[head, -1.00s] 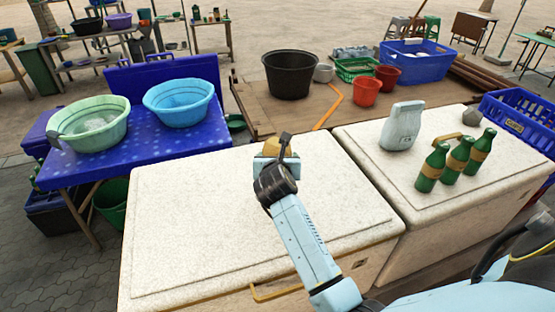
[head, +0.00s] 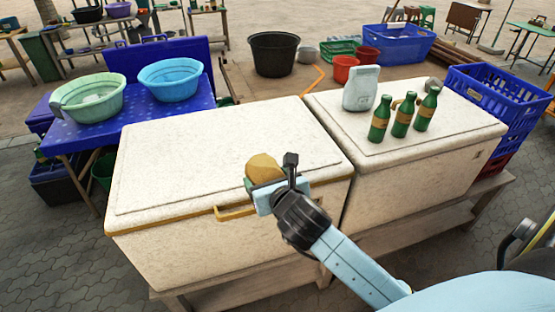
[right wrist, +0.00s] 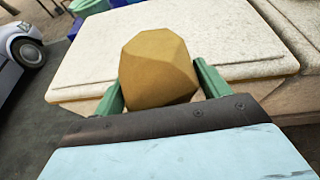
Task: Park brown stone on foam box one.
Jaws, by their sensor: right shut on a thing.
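The brown stone (head: 264,168), a faceted tan lump, is between the fingers of my right gripper (head: 262,178). In the right wrist view the stone (right wrist: 158,68) sits between two green fingers, and the gripper (right wrist: 160,90) is shut on it. Two white foam boxes stand side by side; I cannot tell which is box one. The left foam box (head: 200,150) has a bare lid. The held stone appears at this lid's front edge, near its yellow handle; its height above the lid is unclear. The right foam box (head: 330,105) carries other things. My left gripper is not in view.
On the right box stand a pale jug (head: 361,90), several green bottles (head: 402,116) and a grey stone (head: 433,83). A blue crate (head: 495,100) is behind right. A blue table (head: 130,118) with two basins is at left. The left lid is clear.

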